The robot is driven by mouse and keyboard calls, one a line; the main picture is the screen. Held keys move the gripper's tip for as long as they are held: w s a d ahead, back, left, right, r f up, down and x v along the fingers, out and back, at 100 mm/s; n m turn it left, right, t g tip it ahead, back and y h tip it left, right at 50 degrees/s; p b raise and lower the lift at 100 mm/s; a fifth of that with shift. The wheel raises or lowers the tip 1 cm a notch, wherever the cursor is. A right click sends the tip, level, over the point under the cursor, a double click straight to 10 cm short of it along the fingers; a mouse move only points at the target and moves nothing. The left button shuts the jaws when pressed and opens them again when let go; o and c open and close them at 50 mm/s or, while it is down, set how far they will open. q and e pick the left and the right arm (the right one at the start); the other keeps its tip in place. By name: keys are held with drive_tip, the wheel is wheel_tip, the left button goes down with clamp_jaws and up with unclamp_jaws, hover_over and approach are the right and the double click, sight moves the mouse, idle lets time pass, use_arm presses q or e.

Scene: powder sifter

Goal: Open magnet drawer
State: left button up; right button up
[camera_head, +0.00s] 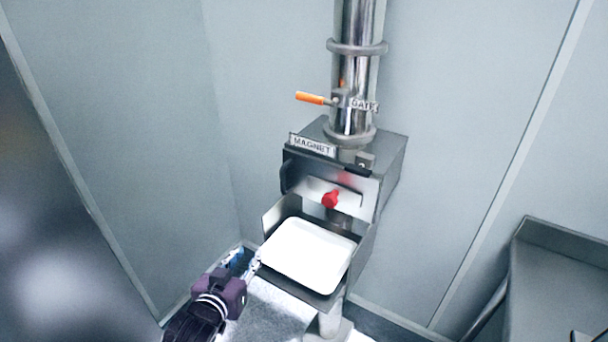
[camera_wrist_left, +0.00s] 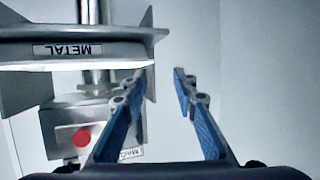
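The magnet housing (camera_head: 390,168) is a grey metal box with a MAGNET label (camera_head: 313,146) on its top front edge. Its front panel carries a red knob (camera_head: 330,199), which also shows in the left wrist view (camera_wrist_left: 81,138), where the scene is upside down. The panel looks flush with the box. My left gripper (camera_head: 256,259) is beside the left edge of the tray shelf, below and left of the knob. In the left wrist view its blue fingers (camera_wrist_left: 163,72) are spread with nothing between them. My right gripper is not in view.
A white tray (camera_head: 308,256) sits on a metal shelf (camera_wrist_left: 120,38) below the housing; the shelf has a METAL label. A black handle (camera_head: 287,177) is on the box's left side. An orange gate lever (camera_head: 310,98) is above. A grey counter (camera_head: 560,285) stands at right.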

sight(281, 183)
use_arm(q)
drive_tip(key=w+d+r+m+t+h, duration=0.1)
drive_tip(key=w+d+r+t+h, duration=0.15)
drive_tip(key=r, duration=0.35)
drive_tip(key=w+d+r+m+t+h, duration=0.1)
drive_tip(key=w+d+r, duration=0.3)
drive_tip(key=r, duration=0.2)
drive_tip(key=shift+g, duration=0.25)
drive_tip(key=shift+p+x, duration=0.75)
drive_tip(key=shift+x, duration=2.85)
drive_tip(key=shift+d+r, duration=0.1)
drive_tip(key=shift+c, duration=0.6)
clamp_jaws()
